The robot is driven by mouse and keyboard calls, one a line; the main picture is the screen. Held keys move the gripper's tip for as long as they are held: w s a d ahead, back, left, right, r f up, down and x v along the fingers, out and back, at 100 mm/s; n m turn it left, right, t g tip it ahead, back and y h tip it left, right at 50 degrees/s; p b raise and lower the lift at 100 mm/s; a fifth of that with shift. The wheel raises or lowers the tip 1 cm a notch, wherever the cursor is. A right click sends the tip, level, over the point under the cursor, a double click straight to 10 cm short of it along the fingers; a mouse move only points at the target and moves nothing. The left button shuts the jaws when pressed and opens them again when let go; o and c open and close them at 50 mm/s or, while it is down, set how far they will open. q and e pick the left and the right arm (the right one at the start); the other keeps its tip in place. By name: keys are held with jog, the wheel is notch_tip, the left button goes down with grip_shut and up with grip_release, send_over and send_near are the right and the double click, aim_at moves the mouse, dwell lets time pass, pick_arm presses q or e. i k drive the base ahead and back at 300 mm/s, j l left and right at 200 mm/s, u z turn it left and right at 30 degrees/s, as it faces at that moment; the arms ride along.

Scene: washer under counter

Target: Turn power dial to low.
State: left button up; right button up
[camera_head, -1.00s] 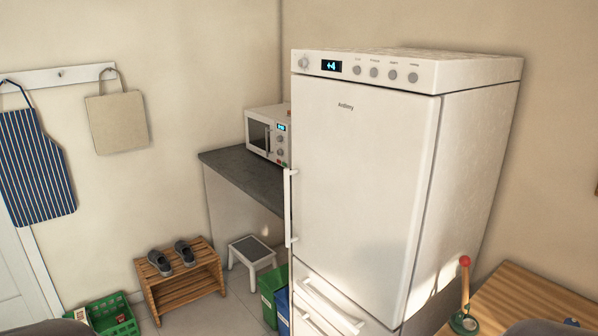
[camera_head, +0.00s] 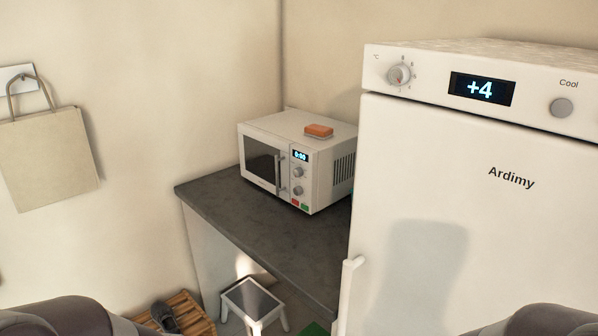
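A white microwave (camera_head: 297,159) stands on the dark grey counter at the middle of the view, with its dark door to the left. Its control panel has a lit display, an upper dial (camera_head: 298,172), a lower dial (camera_head: 297,190), and a red and a green button below. Any dial markings are too small to read. The fridge also has a dial (camera_head: 399,75) at the top left of its front, beside a display reading +4. Neither gripper shows; only dark rounded parts of my own body appear at the bottom corners.
An orange sponge-like block (camera_head: 319,131) lies on top of the microwave. The tall fridge (camera_head: 480,220) stands close on the right. The counter (camera_head: 270,228) is clear in front of the microwave. A step stool (camera_head: 252,300) and a wooden rack (camera_head: 190,318) stand below.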

aim_at(298, 172)
jog(key=i+j+u, duration=0.15)
jog(key=i+j, duration=1.45)
